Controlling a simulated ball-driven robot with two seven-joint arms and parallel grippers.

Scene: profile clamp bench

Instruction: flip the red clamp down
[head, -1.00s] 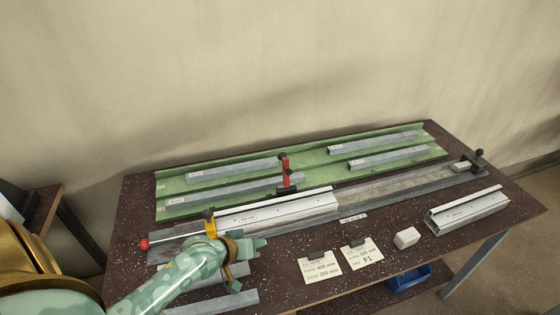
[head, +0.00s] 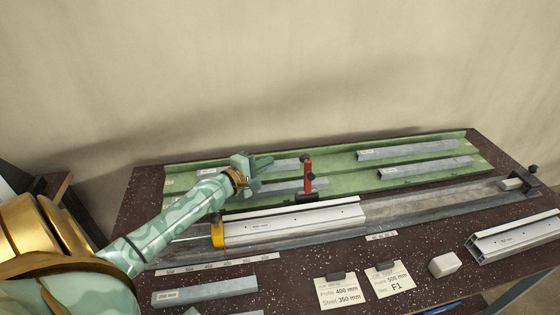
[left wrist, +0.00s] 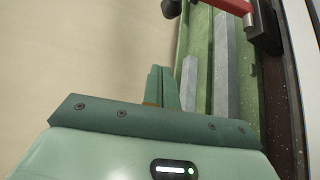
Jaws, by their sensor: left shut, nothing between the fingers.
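The red clamp (head: 309,182) stands upright behind the white profile, its dark knob at the top. In the left wrist view its red arm (left wrist: 228,5) shows at the top edge, with the dark knob to its left. My left gripper (head: 268,162) is shut and empty, to the left of the clamp and above the green tray, apart from the clamp. Its closed fingers show in the left wrist view (left wrist: 162,88). My right gripper is not in view.
The white profile (head: 290,221) lies in the grey channel, with a yellow block (head: 218,235) by its left end. Steel bars lie in the green tray (head: 340,165).

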